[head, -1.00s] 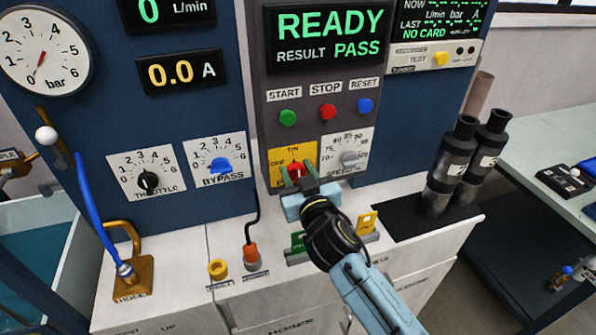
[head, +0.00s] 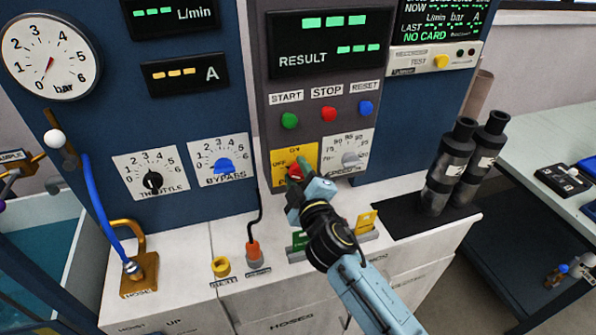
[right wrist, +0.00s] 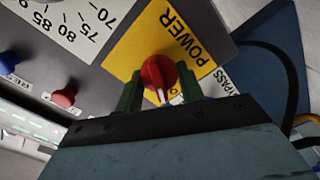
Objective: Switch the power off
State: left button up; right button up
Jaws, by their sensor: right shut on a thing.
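The red power knob (head: 294,172) sits on a yellow plate (head: 309,152) marked ON and OFF on the grey panel. In the head view it is partly hidden by my right gripper (head: 297,173). In the right wrist view the knob (right wrist: 160,75) lies between the two green fingers (right wrist: 159,92), which are shut on it. A white pointer mark shows on the knob, and POWER is printed on the yellow plate (right wrist: 165,35). The panel displays (head: 330,40) show only dashes and the word RESULT. My left gripper does not show.
Green start (head: 289,120), red stop (head: 329,114) and blue reset (head: 365,108) buttons are above the knob. A grey speed dial (head: 351,158) is at its right, a blue bypass dial (head: 223,167) at its left. Two dark cylinders (head: 452,160) stand on the counter's right side.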

jog(key=n+p, duration=0.1)
jog(key=n, duration=0.5)
jog(key=shift+f, duration=0.15)
dwell(0.6)
jog(key=o, duration=1)
jog(key=v, duration=1.3)
jog(key=shift+s, duration=0.15)
